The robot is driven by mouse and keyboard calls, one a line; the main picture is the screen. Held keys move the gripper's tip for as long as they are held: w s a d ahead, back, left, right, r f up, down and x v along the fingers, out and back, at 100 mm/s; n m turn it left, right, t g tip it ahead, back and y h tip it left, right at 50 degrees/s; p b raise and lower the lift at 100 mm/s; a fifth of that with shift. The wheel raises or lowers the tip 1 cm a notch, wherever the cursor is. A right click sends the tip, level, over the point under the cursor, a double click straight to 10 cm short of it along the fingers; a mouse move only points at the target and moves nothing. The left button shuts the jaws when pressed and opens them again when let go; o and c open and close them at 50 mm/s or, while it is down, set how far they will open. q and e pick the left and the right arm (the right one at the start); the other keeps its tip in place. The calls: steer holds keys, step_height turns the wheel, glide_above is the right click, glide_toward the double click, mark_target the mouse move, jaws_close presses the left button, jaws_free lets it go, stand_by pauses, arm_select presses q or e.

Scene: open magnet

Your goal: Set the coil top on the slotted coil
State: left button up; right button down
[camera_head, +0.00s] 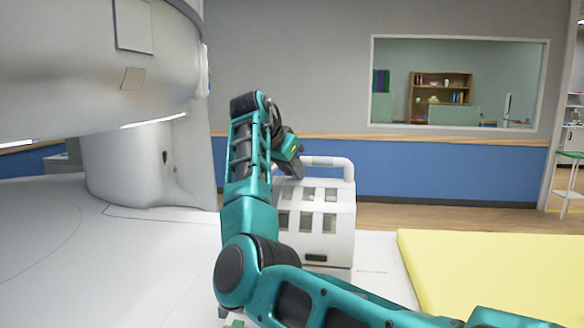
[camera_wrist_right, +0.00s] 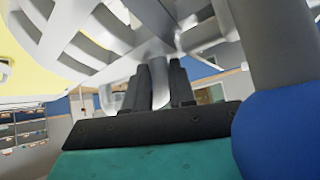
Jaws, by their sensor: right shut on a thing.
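A white coil cage with rows of windows stands at the centre of the head view. Its upper part, the coil top (camera_head: 347,188), carries a white bar handle. The slotted coil (camera_head: 346,240) seems to be the part below; whether the two touch is unclear. My right gripper (camera_head: 290,165) is at the left end of the handle, partly hidden by my own arm. In the right wrist view the dark fingers of this gripper (camera_wrist_right: 160,82) are shut on a pale bar, with the white lattice of the coil top (camera_wrist_right: 75,37) behind. My left gripper is not in view.
The large white magnet (camera_head: 95,75) overhangs on the left. Its white table (camera_head: 60,250) spreads below and left of the coil. A yellow pad (camera_head: 490,265) lies to the right. My right arm crosses in front of the coil and hides its left side.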

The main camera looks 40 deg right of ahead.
stand_by(0.4)
steer(key=c, duration=0.9)
jaws_free()
steer(key=shift+f, duration=0.1)
steer(key=shift+o, duration=0.2)
steer(key=shift+a+f, duration=0.1)
steer(key=shift+f, duration=0.1)
steer(key=v, duration=1.3)
steer(key=shift+r, duration=0.2)
